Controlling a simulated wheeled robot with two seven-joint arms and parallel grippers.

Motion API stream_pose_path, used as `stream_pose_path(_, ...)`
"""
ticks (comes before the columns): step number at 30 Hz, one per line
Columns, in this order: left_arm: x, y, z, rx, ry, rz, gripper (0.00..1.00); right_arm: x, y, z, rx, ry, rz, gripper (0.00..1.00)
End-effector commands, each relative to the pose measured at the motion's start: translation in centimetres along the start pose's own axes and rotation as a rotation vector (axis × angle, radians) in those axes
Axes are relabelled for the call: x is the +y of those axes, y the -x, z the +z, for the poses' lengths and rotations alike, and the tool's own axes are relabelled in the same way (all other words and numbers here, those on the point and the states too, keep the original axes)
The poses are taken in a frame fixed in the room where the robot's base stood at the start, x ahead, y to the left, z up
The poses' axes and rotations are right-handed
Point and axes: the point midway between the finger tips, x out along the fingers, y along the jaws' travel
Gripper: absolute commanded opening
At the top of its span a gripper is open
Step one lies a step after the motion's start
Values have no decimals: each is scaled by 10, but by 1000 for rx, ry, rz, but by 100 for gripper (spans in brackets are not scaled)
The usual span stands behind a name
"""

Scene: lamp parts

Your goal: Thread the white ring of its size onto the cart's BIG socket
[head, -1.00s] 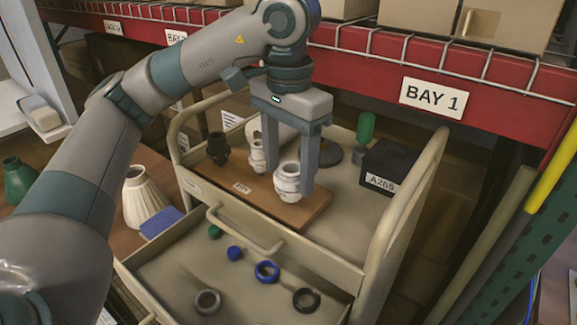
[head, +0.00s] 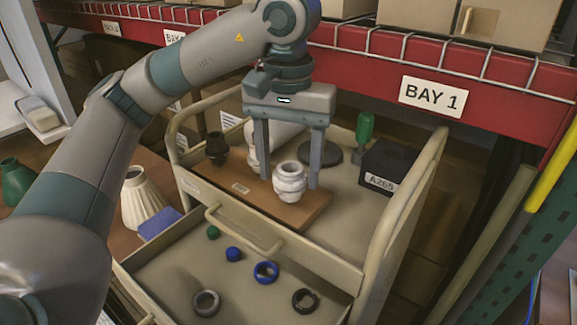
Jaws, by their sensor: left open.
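The big white socket (head: 290,190) stands upright on the brown board (head: 312,213) on the cart. A thick white band, which looks like a ring, shows around its upper part; white on white, I cannot tell its exact seating. No loose white ring shows. A smaller white socket (head: 252,152) stands further left, partly hidden by a finger, and a black socket (head: 216,149) stands at the board's left end. My left gripper (head: 289,180) is open, its fingers pointing down, spread wide on either side of the big socket, seemingly just behind it. My right gripper is not in view.
The open drawer (head: 175,268) holds a grey ring (head: 206,303), a blue ring (head: 265,271), a black ring (head: 305,300) and small blue and green pieces. A dark box (head: 388,166) and a green-handled tool (head: 364,130) stand on the cart's right. The cart rail (head: 425,195) rises beyond.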

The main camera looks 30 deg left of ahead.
Motion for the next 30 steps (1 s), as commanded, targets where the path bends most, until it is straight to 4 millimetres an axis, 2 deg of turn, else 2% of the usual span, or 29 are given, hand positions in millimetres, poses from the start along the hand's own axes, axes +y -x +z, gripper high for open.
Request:
stream_pose_path(6,1,-1,0,0,228,0,58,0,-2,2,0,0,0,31)
stream_pose_path(12,2,0,0,0,374,-1,58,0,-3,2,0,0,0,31)
stream_pose_path(24,2,0,0,0,400,-1,58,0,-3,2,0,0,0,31)
stream_pose_path(30,3,-1,0,0,523,-1,58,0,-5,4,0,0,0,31)
